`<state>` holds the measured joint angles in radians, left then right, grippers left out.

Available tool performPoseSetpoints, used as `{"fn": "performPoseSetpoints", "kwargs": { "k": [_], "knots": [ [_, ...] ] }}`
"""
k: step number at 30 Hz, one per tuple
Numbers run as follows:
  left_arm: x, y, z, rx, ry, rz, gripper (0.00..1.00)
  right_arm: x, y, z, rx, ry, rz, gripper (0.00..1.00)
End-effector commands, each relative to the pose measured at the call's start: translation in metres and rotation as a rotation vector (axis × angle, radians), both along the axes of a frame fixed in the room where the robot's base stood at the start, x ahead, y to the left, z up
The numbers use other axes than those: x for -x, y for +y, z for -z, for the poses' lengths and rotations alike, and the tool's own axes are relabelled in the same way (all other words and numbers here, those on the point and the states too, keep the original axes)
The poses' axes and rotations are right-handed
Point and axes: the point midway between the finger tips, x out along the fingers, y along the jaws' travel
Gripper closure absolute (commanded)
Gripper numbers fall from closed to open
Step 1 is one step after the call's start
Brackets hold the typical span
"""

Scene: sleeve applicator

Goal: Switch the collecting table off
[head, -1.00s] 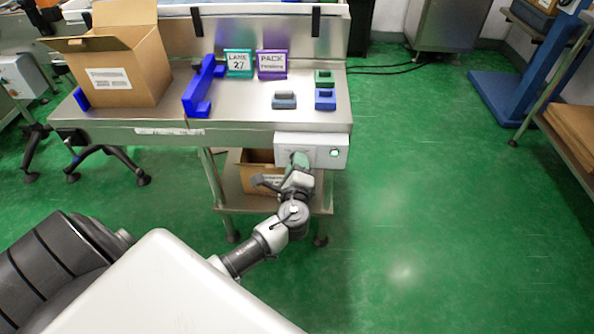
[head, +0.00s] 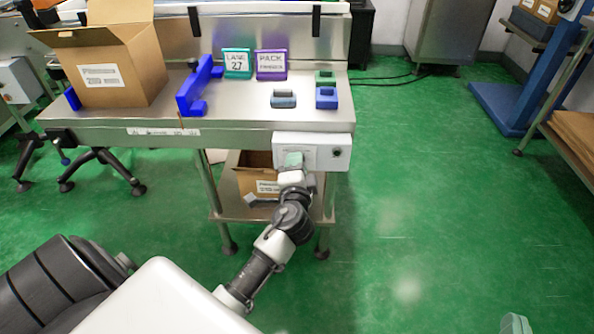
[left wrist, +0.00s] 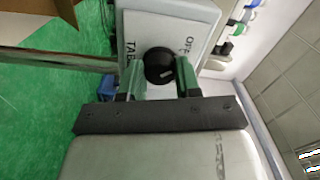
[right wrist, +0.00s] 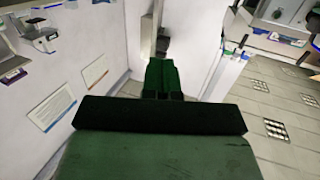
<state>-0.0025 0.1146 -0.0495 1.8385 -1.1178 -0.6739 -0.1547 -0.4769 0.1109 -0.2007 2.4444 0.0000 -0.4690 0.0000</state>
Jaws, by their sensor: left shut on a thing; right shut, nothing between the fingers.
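The collecting table (head: 235,128) is a steel bench with a white switch box (head: 325,150) on its front edge. In the left wrist view the box (left wrist: 185,15) carries a black round knob (left wrist: 158,62), with OFF lettering and a partly hidden word beginning TAB. My left gripper (left wrist: 160,80) is shut on the knob, one green finger on each side; it also shows against the box in the head view (head: 293,160). The round lamp (head: 337,153) on the box looks dark. My right gripper (right wrist: 162,76) is shut and empty; its tip shows at the head view's bottom edge (head: 516,325).
On the table are an open carton (head: 120,70), a blue bracket (head: 197,90), two signs (head: 237,64) and several small blocks (head: 284,98). Another carton (head: 255,175) is on the lower shelf. Green floor is clear at right, before a blue-framed rack (head: 545,80).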

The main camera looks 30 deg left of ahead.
Motion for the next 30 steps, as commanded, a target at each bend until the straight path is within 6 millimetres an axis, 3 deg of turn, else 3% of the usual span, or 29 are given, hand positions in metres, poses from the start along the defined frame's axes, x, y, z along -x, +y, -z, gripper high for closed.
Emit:
{"fn": "performPoseSetpoints", "kwargs": {
  "k": [9, 22, 23, 27, 30],
  "knots": [
    [0.0, 0.0, 0.002, 0.071, -0.039, -0.001, 0.91, -0.003, 0.005, -0.02, -0.04, -0.157, -0.01, 1.0],
    [0.0, -0.001, 0.002, 0.079, -0.043, 0.0, 0.91, -0.002, 0.005, -0.022, -0.044, -0.172, -0.011, 1.0],
    [0.0, -0.001, 0.002, 0.079, -0.043, 0.0, 0.64, -0.002, 0.005, -0.022, -0.044, -0.172, -0.011, 1.0],
    [0.0, 0.0, 0.001, 0.078, -0.043, 0.0, 0.42, -0.002, 0.005, -0.023, -0.045, -0.172, -0.01, 1.0],
    [0.0, 0.0, 0.001, 0.077, -0.043, 0.0, 0.41, -0.002, 0.005, -0.023, -0.045, -0.172, -0.01, 1.0]
  ]
}}
